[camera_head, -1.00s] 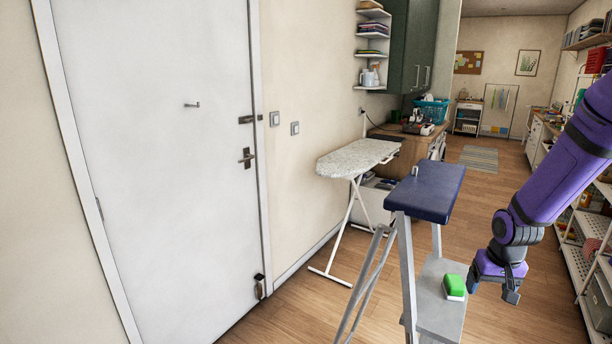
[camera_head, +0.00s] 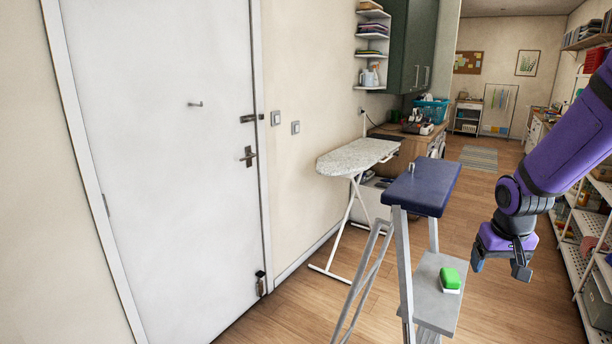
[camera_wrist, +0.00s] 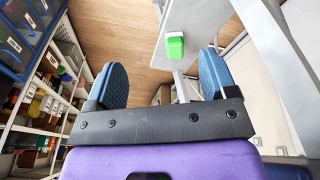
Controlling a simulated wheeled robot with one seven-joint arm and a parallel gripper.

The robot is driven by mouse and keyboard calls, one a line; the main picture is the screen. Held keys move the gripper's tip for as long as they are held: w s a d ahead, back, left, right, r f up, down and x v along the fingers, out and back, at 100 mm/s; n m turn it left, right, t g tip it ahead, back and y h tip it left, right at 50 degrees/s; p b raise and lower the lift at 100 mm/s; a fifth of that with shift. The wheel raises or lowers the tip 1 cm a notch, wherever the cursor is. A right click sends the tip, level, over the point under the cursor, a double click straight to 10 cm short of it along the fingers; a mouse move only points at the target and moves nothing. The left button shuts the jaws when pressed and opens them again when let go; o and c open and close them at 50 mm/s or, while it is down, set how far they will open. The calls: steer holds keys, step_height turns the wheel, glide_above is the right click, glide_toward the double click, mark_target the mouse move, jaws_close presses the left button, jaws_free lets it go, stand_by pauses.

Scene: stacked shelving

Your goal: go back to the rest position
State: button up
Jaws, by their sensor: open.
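My gripper (camera_head: 499,266) hangs at the end of my purple arm on the right side of the head view. It is open. In the wrist view its two blue finger pads (camera_wrist: 163,85) stand wide apart with nothing between them. The green and white block (camera_head: 450,279) rests on the grey lower step of the stepladder (camera_head: 430,307), left of my gripper and apart from it. In the wrist view the block (camera_wrist: 175,46) sits on the pale step beyond the fingers.
The stepladder's blue top (camera_head: 422,187) rises left of my arm. An ironing board (camera_head: 357,155) stands by the wall near a white door (camera_head: 165,170). White shelving (camera_head: 590,225) with goods lines the right side, close to my arm. The wooden floor (camera_head: 490,190) between is clear.

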steer(key=s+a+r+t, duration=0.1)
steer(key=s+a+r, duration=0.25)
steer(key=r, duration=0.25)
steer(key=s+a+r+t, duration=0.1)
steer(key=s+a+r, duration=0.1)
steer(key=s+r, duration=0.4)
steer(key=s+a+r+n, duration=0.1)
steer(key=s+a+r, duration=0.1)
steer(key=s, duration=0.4)
steer(key=s+a+r+t+y, duration=0.1)
steer(key=s+a+r, duration=0.1)
steer(key=s+r, duration=0.3)
steer(key=shift+s+a+r+n, duration=0.25)
steer(key=shift+s+a+n, duration=0.15)
steer(key=shift+s, duration=0.6)
steer(key=shift+o, duration=0.5)
